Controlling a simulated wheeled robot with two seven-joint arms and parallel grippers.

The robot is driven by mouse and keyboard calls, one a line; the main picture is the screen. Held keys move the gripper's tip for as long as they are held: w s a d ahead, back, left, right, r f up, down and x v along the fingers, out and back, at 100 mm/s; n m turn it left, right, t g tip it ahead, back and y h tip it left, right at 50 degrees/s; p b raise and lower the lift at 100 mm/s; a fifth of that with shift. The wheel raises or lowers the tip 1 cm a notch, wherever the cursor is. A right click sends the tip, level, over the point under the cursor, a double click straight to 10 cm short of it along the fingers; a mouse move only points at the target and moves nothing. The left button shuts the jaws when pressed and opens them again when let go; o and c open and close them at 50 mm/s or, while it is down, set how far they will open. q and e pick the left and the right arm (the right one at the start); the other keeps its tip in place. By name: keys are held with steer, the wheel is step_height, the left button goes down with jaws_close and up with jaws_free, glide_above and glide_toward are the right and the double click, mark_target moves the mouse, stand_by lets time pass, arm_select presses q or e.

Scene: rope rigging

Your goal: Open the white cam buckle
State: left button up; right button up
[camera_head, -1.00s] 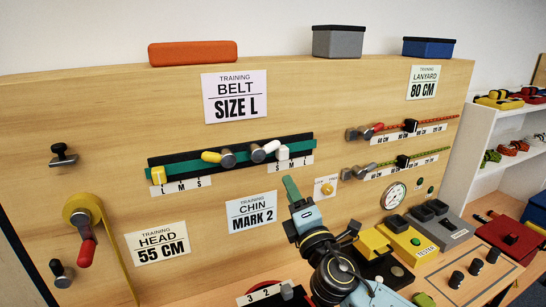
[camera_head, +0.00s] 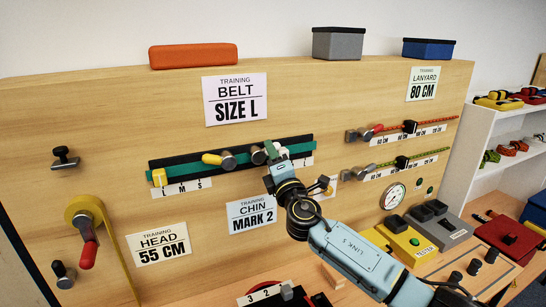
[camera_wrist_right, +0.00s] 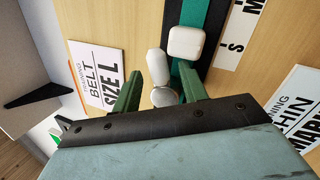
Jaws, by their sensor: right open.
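The white cam buckle, a white lever on a silver barrel, sits on the green belt strap (camera_head: 205,163). In the head view its barrel (camera_head: 258,155) shows and my right gripper (camera_head: 276,152) covers part of the lever. In the right wrist view, the white lever (camera_wrist_right: 157,66) lies between the two green fingers of my right gripper (camera_wrist_right: 159,92), which stand apart on either side. I cannot tell whether either finger touches it. A white block slider (camera_wrist_right: 186,43) is close beside the lever. My left gripper is not in view.
A yellow lever (camera_head: 212,158) with its own barrel is left of the white one on the same strap. The SIZE L sign (camera_head: 235,98) is above and the CHIN sign (camera_head: 251,214) below. A yellow tester box (camera_head: 405,244) stands lower right.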

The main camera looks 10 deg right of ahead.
mark_target(263, 149)
jaws_close()
stand_by(0.3)
steer(key=shift+r+n, duration=0.1)
steer(key=shift+n, duration=0.2)
steer(key=shift+s+a+r+n+g+y+p, duration=0.1)
steer(key=shift+a+r+n+g+y+p, duration=0.7)
steer(key=shift+n, duration=2.15)
steer(key=shift+s+r+n+g+y+p, duration=0.1)
steer(key=shift+n+g+y+p, duration=0.25)
steer(key=shift+n+y+p, duration=1.8)
steer(key=shift+a+r+n+g+y+p, duration=0.1)
steer(key=shift+a+r+n+g+p, duration=0.4)
steer(key=shift+n, duration=3.2)
steer(key=shift+f, duration=0.1)
